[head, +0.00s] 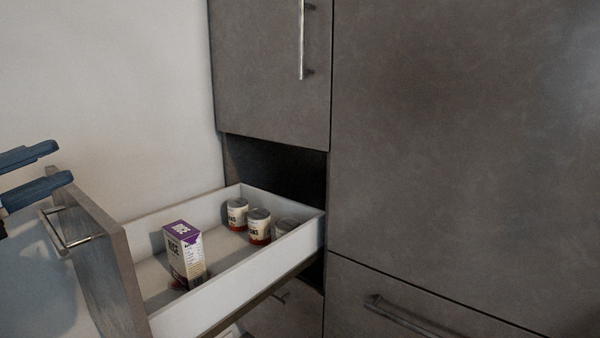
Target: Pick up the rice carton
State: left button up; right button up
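The rice carton (184,255) is a white and purple box standing upright in the open drawer (268,253), towards its front panel. My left gripper (62,164) is at the left edge of the head view, above and to the left of the drawer's front panel. Its two blue fingers are apart with nothing between them. It is not touching the carton. My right gripper is not in view.
Several cans (259,226) stand at the back of the drawer. The drawer front (104,262) with its metal handle (72,236) stands between my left gripper and the carton. Dark cabinet doors (455,140) fill the right side. A white wall is behind.

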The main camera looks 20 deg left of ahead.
aim_at(184, 245)
jog(key=k+l, duration=0.1)
jog(key=l, duration=0.2)
jog(key=k+l, duration=0.15)
jog(key=l, duration=0.2)
jog(key=k+l, duration=0.1)
jog(key=l, duration=0.2)
jog(key=k+l, duration=0.15)
jog(key=l, duration=0.2)
